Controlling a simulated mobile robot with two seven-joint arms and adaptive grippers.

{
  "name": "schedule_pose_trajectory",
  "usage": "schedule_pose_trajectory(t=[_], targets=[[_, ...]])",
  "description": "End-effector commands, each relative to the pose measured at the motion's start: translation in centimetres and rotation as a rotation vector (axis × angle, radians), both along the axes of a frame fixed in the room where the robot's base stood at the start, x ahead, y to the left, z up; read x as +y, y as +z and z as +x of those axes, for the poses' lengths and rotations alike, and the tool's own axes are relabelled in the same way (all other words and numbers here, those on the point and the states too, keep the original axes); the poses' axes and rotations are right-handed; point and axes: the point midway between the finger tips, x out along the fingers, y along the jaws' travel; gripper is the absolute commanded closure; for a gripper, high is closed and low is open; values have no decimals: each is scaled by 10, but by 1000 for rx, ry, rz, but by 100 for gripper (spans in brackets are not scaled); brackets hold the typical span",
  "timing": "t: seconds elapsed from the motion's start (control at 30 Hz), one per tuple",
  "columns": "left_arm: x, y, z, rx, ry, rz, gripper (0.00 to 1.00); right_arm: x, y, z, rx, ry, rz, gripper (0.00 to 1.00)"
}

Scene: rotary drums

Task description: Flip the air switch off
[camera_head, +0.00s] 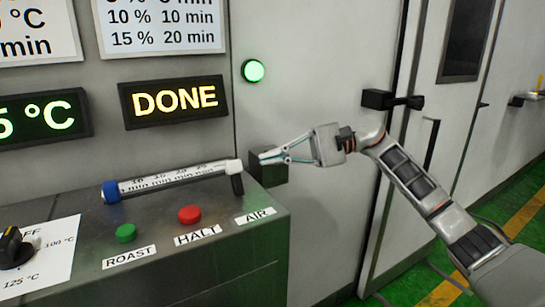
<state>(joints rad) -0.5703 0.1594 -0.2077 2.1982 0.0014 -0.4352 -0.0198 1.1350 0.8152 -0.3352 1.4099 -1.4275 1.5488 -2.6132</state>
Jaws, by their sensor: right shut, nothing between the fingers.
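The label AIR (255,215) is on the right end of the dark metal console (240,262). Behind it, a dark box (270,172) sits at the console's back right corner, partly hidden by my gripper; I cannot tell whether it is the air switch, and no lever position is readable. My right gripper (264,157) comes in from the right, with its fingers shut and empty. Its fingertips are at the upper part of the box, beside the white end of the scale tube (170,178); whether they touch is unclear. My left gripper is not in view.
A green button (126,233) and a red button (190,214) are on the console, above ROAST and HALT labels. A black knob (14,248) is at far left. A DONE display (174,101) and lit green lamp (253,71) are on the wall. A door handle (390,100) is behind my arm.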

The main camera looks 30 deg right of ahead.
Motion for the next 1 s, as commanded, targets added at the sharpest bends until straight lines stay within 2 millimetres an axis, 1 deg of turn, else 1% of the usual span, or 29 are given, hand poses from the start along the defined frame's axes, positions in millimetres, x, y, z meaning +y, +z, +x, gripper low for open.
schedule_pose_trajectory(t=[0.03, 0.1, 0.37, 0.4, 0.5, 0.63, 0.8, 1.0], targets=[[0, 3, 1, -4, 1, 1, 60, 11, 2, 2, -3, 4, 3, 100], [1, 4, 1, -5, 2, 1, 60, 24, 1, 5, -3, 4, 3, 100], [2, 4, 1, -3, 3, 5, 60, 72, -7, 19, -3, 2, 3, 100], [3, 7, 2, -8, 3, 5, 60, 69, -2, 12, -5, -1, 0, 100], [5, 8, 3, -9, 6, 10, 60, 68, 3, -1, -4, 0, 1, 100], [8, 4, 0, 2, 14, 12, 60, 67, 7, -12, -3, 0, 0, 100], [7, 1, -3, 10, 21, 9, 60, 67, 7, -17, 1, -1, 0, 100], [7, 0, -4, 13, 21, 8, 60, 67, 7, -17, 1, -1, 0, 100]])
